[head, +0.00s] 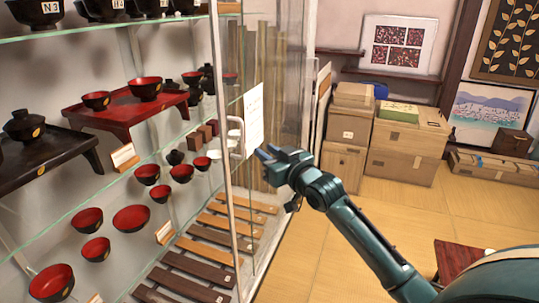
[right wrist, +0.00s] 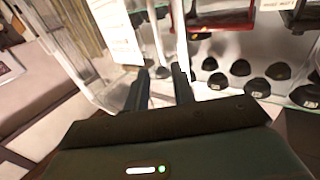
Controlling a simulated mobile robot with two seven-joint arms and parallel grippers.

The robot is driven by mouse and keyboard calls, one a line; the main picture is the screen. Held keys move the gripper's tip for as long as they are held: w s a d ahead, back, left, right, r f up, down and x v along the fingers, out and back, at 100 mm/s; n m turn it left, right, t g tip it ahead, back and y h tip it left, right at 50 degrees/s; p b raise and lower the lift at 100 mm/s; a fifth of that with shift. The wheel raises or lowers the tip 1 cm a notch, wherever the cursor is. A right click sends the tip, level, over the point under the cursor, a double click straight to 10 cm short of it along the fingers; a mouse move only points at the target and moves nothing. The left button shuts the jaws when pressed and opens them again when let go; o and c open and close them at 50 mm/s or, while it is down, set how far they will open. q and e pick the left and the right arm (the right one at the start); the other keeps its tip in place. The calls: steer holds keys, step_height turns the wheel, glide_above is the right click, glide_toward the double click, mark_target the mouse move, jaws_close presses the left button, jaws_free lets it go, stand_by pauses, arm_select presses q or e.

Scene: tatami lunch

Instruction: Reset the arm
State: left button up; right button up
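My right gripper (head: 264,154) reaches in from the right in the head view, its fingers pointing left at the glass display cabinet. In the right wrist view its two fingers (right wrist: 160,78) are apart with a gap between them, and nothing is clearly held. The cabinet's pale vertical door handle (head: 238,137) is just left of the fingertips in the head view; I cannot tell whether they touch. My right arm (head: 350,220) extends from the lower right. My left gripper is not in view.
The glass cabinet holds red-and-black bowls (head: 132,218), a red tray stand (head: 125,112) and wooden slats (head: 215,240). A paper notice (head: 254,120) hangs by the handle. Cardboard boxes (head: 405,145) stand at the back. A low red table (head: 458,258) is lower right. Tatami floor between is clear.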

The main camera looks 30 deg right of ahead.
steer(key=shift+s, duration=0.2)
stand_by(0.4)
steer(key=s+a+f+g+p, duration=0.1)
steer(key=s+a+f, duration=0.25)
steer(key=f, duration=0.25)
steer(key=s+a+f+n+g, duration=0.1)
steer(key=s+a+f+g, duration=0.1)
steer(key=s+f, duration=0.25)
steer(key=s+a+f+g+p, duration=0.1)
steer(key=s+a+f, duration=0.25)
steer(key=f, duration=0.35)
steer(key=s+a+f+g, duration=0.1)
steer(key=s+a+f, duration=0.1)
steer(key=s, duration=0.4)
steer(key=s+a+f+g+p, duration=0.1)
steer(key=s+a+f, duration=0.2)
steer(key=s, duration=0.3)
steer(key=s+a+f+g+y, duration=0.1)
steer(key=s+a+f, duration=0.2)
steer(key=s, duration=0.3)
steer(key=shift+s+f+n, duration=0.2)
steer(key=shift+f+n, duration=0.1)
steer(key=shift+f, duration=0.15)
